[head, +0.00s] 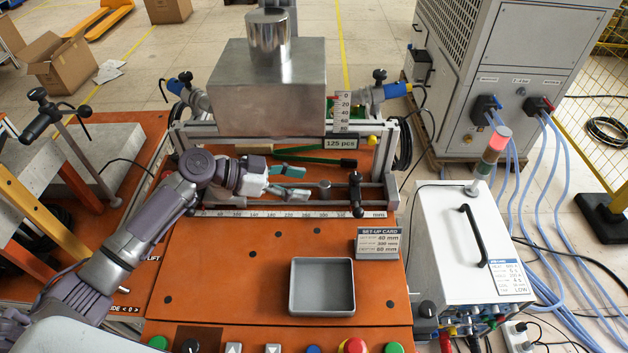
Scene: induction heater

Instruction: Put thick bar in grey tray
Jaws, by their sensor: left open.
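The grey tray (322,308) is a square, shallow, empty box on the orange table top at the front centre. My left gripper (298,183) reaches in from the left over the heater's front rail, its two teal-tipped fingers apart and pointing right. I see nothing between them. A small dark grey round piece (325,187) sits just right of the fingertips, apart from them as far as I can tell; I cannot tell whether it is the thick bar. No other clear thick bar shows. My right gripper is not in view.
The large metal heater block (268,95) stands behind the gripper. A black-knobbed post (356,192) rises right of the fingers. A set-up card (378,242) stands behind the tray's right side. The white power unit (470,240) is at the right. The table left of the tray is clear.

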